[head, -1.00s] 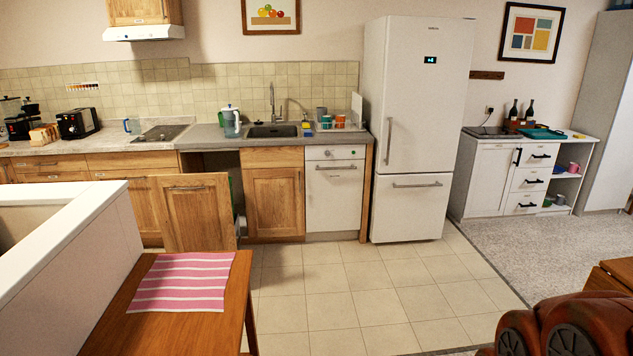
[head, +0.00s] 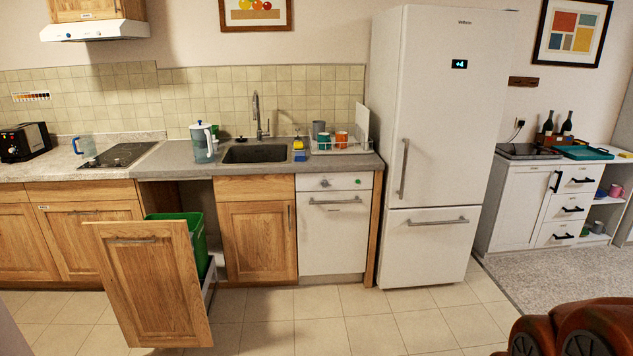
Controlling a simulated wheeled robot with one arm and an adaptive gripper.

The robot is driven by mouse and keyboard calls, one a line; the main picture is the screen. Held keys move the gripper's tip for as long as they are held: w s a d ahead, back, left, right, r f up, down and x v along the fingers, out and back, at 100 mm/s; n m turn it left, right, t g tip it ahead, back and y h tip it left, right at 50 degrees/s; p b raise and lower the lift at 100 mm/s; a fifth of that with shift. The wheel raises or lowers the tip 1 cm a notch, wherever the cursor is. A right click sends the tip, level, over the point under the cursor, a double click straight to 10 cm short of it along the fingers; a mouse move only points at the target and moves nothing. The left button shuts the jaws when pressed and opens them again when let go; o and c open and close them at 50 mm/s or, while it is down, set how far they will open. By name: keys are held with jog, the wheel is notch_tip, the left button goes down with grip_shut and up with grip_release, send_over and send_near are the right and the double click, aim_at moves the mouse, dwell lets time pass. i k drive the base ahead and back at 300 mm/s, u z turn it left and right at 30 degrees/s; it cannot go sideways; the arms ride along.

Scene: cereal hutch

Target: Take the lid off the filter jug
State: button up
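The filter jug (head: 202,146) stands upright on the grey counter, left of the sink, against the tiled wall. Its body is pale grey-blue with a white top and a dark handle on its right side. The lid (head: 200,126) appears to be on the jug, though it is small at this distance.
A pull-out cabinet front (head: 150,285) stands open below the jug, with a green bin (head: 192,236) behind it. The sink (head: 255,153) and a dish rack (head: 338,143) are to the right. A glass pitcher (head: 84,147) and black hob (head: 119,155) are left. Tiled floor (head: 380,320) ahead is clear.

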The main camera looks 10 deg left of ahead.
aim_at(200, 125)
jog(key=u, duration=0.1)
jog(key=i, duration=1.7)
jog(key=u, duration=0.6)
jog(key=i, duration=1.75)
jog(key=u, duration=1.15)
jog(key=i, duration=1.6)
jog(key=u, duration=0.5)
